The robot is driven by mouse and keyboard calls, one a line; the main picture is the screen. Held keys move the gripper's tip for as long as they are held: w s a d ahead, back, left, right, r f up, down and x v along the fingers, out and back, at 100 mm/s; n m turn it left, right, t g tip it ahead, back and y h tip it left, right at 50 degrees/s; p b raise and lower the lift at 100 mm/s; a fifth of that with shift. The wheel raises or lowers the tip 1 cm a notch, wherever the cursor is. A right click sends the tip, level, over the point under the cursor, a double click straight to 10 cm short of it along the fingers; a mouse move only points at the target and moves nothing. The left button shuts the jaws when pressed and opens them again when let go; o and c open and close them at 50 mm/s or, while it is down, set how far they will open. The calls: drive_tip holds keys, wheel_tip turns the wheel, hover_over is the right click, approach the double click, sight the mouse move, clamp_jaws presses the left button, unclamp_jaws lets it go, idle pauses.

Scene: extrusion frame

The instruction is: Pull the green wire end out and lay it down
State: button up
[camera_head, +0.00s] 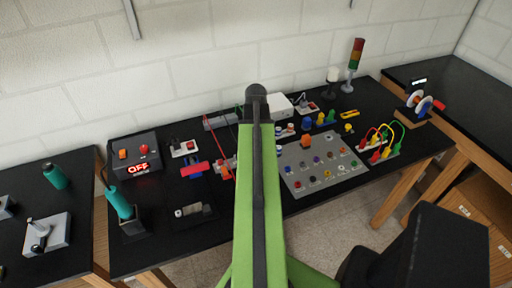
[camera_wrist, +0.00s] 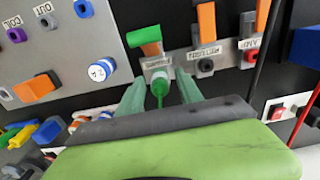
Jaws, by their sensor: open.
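The green wire end (camera_wrist: 159,84) shows in the wrist view as a short green piece with a pale green collar, below a grey labelled terminal. My gripper (camera_wrist: 160,92) is open, with one pale green finger on each side of the wire end. I see a gap on both sides, and cannot tell whether either finger touches it. The wire's lower part is hidden behind my gripper's body. In the head view my own arm hides the gripper and this terminal.
Orange-levered terminals (camera_wrist: 206,64) stand close to the right in the wrist view, with a dark cable beyond. A blue-and-white knob (camera_wrist: 102,70) is at left.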

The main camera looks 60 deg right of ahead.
drive_tip(key=shift+c, duration=0.4)
clamp_jaws()
idle(0.4)
drive_tip(key=shift+r, duration=0.15)
idle(0.8)
drive_tip(key=shift+r+p, duration=2.85)
drive_tip(key=shift+p, duration=0.15)
